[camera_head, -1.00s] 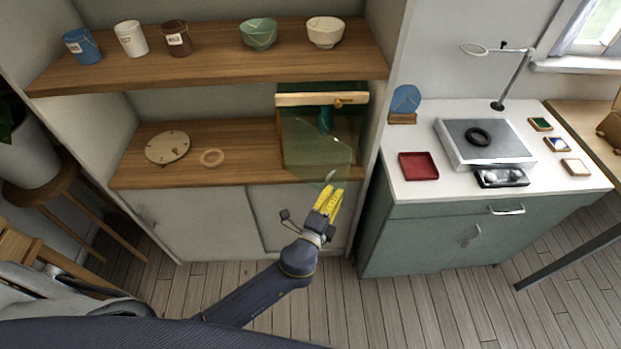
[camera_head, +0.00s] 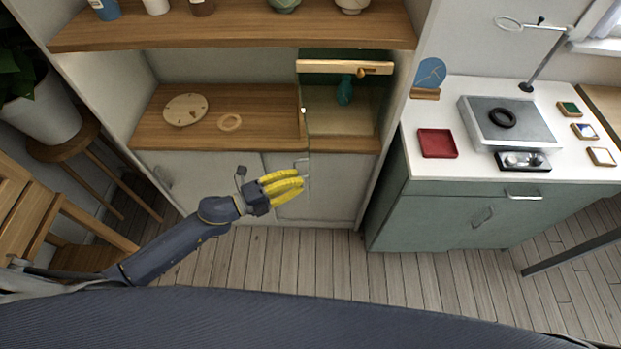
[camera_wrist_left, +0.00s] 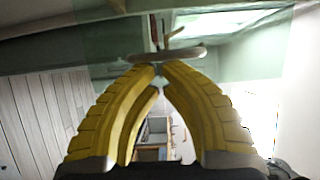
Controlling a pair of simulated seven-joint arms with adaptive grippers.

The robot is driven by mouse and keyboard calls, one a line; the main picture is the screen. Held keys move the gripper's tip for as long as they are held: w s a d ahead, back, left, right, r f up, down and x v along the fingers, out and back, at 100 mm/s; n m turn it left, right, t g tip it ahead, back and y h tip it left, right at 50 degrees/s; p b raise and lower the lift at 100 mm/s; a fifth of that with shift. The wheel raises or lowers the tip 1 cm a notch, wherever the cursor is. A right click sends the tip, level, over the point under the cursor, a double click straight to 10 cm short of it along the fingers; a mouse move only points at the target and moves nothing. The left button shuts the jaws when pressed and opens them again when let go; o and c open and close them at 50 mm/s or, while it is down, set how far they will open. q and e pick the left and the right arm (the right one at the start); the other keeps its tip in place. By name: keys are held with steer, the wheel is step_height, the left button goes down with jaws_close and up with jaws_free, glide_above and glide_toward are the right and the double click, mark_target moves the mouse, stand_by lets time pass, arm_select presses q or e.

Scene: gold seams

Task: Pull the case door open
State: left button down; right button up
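The display case (camera_head: 345,67) stands on the right of the wooden shelf, with a teal vase (camera_head: 345,90) inside. Its clear greenish glass door (camera_head: 307,130) shows nearly edge-on at the case's left side, swung out toward me, so the case front is open. A small grey handle (camera_head: 303,165) is on the door's outer end. My left gripper (camera_head: 302,182) is just below and beside the handle. In the left wrist view its yellow fingertips (camera_wrist_left: 158,68) nearly meet at a grey bar (camera_wrist_left: 170,54); the bar does not clearly sit between them. My right gripper is not seen.
A round dial plate (camera_head: 185,109) and a ring (camera_head: 230,122) lie on the shelf left of the case. A green cabinet (camera_head: 440,215) with a red tray (camera_head: 437,143) stands to the right. The floor below is clear.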

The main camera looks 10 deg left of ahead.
arm_select(q)
steer(key=shift+w+a, duration=0.1)
steer(key=shift+a, duration=0.85)
steer(key=shift+a, duration=0.1)
